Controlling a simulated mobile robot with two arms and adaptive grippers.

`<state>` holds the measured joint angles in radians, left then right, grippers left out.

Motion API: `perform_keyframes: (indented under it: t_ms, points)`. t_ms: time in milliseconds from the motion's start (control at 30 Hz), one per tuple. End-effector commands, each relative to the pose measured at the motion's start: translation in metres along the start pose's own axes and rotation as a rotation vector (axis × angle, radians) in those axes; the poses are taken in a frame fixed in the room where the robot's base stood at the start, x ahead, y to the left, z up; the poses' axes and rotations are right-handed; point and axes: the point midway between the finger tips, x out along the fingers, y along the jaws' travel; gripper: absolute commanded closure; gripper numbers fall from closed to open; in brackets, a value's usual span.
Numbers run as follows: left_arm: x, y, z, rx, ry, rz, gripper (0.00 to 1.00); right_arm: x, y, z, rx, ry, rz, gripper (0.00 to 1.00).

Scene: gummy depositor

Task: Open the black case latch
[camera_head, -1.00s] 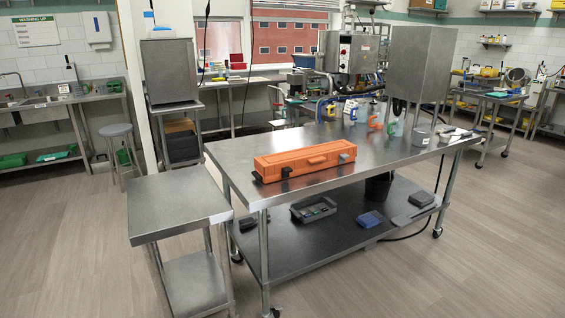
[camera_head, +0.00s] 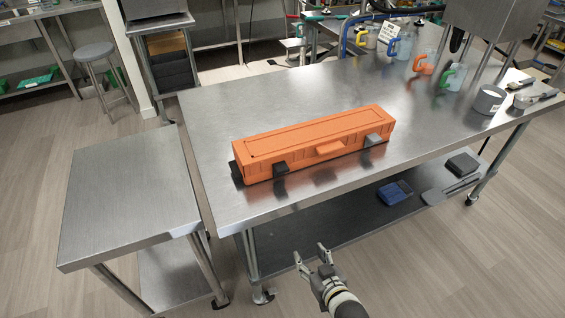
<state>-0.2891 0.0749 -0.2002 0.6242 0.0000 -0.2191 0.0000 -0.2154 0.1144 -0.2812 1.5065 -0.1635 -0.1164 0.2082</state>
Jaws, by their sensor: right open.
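A long orange case (camera_head: 315,137) lies closed on the steel table (camera_head: 225,120). On its front side are a black latch (camera_head: 281,168) toward the left, an orange handle (camera_head: 330,147) in the middle and a grey latch (camera_head: 373,140) toward the right. The black latch lies against the case front. Another black part (camera_head: 236,172) shows at the case's left end. My right gripper (camera_head: 310,252) is open and empty, in front of the table's near edge and well apart from the case. My left gripper is not in view.
A smaller steel table (camera_head: 130,190) stands at the left. Colored-handled jugs (camera_head: 424,62) and a grey cup (camera_head: 488,99) stand at the table's right rear. A blue item (camera_head: 394,192) is on the lower shelf. The tabletop around the case is clear.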

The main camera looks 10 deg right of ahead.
Motion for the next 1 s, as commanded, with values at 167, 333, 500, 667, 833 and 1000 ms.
perform_keyframes:
  t_ms: [167, 333, 500, 667, 833, 1000]
  points:
    - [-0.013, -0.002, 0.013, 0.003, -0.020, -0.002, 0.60, -0.022, -0.012, -0.150, 0.001, 0.275, -0.033, 0.46]
    - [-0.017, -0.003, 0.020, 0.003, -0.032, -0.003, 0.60, -0.041, -0.018, -0.210, 0.002, 0.396, -0.050, 0.46]
    - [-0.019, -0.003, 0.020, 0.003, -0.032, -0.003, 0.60, -0.036, -0.020, -0.226, 0.003, 0.421, -0.053, 0.46]
    - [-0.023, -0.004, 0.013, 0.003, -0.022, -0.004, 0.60, -0.013, -0.021, -0.237, 0.003, 0.420, -0.053, 0.46]
    - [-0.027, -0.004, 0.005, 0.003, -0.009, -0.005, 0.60, 0.017, -0.023, -0.250, 0.003, 0.419, -0.053, 0.46]
    - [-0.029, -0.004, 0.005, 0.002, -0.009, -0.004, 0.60, 0.039, -0.024, -0.258, 0.004, 0.418, -0.053, 0.46]
